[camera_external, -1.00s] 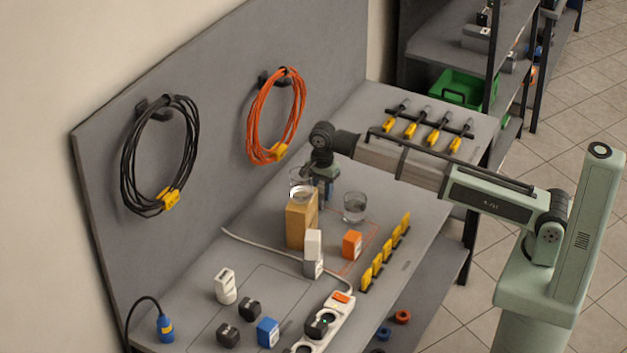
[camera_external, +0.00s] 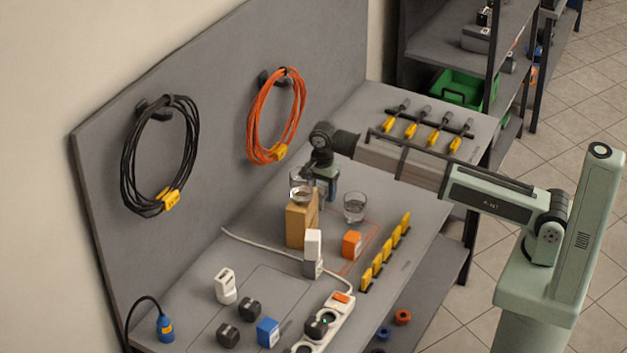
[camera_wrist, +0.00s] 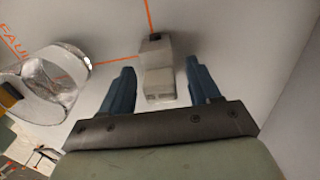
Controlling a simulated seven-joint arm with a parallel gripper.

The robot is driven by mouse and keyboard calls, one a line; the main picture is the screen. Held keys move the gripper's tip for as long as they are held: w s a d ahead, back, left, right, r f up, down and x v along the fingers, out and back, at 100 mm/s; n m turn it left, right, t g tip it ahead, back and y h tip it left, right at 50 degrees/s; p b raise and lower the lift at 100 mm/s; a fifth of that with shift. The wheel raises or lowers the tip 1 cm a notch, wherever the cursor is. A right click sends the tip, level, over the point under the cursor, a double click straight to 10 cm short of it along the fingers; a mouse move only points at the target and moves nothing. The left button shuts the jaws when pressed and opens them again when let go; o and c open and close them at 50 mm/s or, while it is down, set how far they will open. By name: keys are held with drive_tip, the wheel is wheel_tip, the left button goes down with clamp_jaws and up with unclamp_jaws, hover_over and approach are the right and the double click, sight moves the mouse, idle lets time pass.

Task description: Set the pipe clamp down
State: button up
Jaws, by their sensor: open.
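My gripper (camera_wrist: 160,90) is open in the wrist view, with two blue fingers spread apart. A small light-grey blocky piece (camera_wrist: 158,72) sits on the grey bench top between the fingers, with visible gaps on both sides. It may be the pipe clamp, but its shape is not clear enough to be sure. In the external view my gripper (camera_external: 328,190) is low over the bench, beside the wooden block, and the grey piece cannot be made out there.
A clear glass (camera_external: 302,186) stands on the wooden block (camera_external: 300,228), close to my gripper. Another glass (camera_external: 354,207) stands on the bench at the right. Nearby are an orange plug (camera_external: 351,244), yellow pieces (camera_external: 386,252) and a power strip (camera_external: 326,325).

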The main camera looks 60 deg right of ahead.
sight(322, 185)
wheel_tip(322, 185, up, 12)
idle(0.6)
